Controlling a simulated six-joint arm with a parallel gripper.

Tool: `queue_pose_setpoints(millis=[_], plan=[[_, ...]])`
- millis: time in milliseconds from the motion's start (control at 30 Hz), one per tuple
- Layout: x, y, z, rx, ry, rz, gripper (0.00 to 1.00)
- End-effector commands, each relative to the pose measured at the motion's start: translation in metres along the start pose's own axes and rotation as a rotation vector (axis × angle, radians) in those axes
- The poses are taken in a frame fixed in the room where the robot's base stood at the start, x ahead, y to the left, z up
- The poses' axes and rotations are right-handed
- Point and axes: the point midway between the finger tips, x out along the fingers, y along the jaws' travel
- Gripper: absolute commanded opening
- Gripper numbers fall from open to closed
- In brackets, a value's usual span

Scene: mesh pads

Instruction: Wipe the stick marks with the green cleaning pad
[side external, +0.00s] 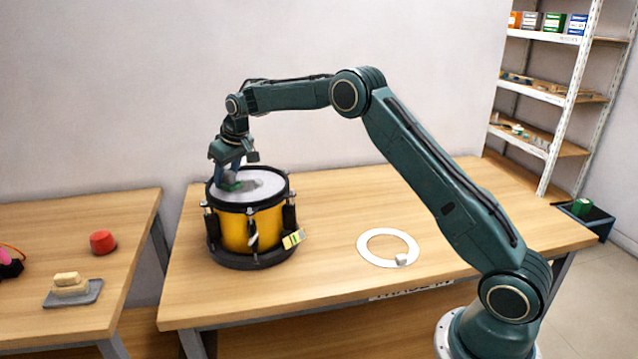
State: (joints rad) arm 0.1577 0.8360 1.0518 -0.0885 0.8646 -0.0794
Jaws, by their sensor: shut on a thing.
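A yellow drum (236,232) with a black rim stands upright on the main table, near its left end. Its head (274,178) is pale, with grey smudged stick marks (262,188) near the middle and right. My gripper (230,178) points down over the left part of the head. It is shut on the green cleaning pad (233,187), which is low at the head's surface. The gripper hides part of the pad and the head's left side. I cannot tell whether the pad touches the head.
The drum's raised rim surrounds the head. The left table holds a red cylinder (103,242) and tan blocks (68,284) on a grey tray.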

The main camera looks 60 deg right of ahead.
Motion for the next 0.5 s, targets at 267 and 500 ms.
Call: queue_pose_setpoints(millis=[267,500], plan=[[0.0038,0.0,0.0016,0.0,0.0,0.0,0.15],[0.0036,0.0014,0.0027,0.0,0.001,0.0,0.15]])
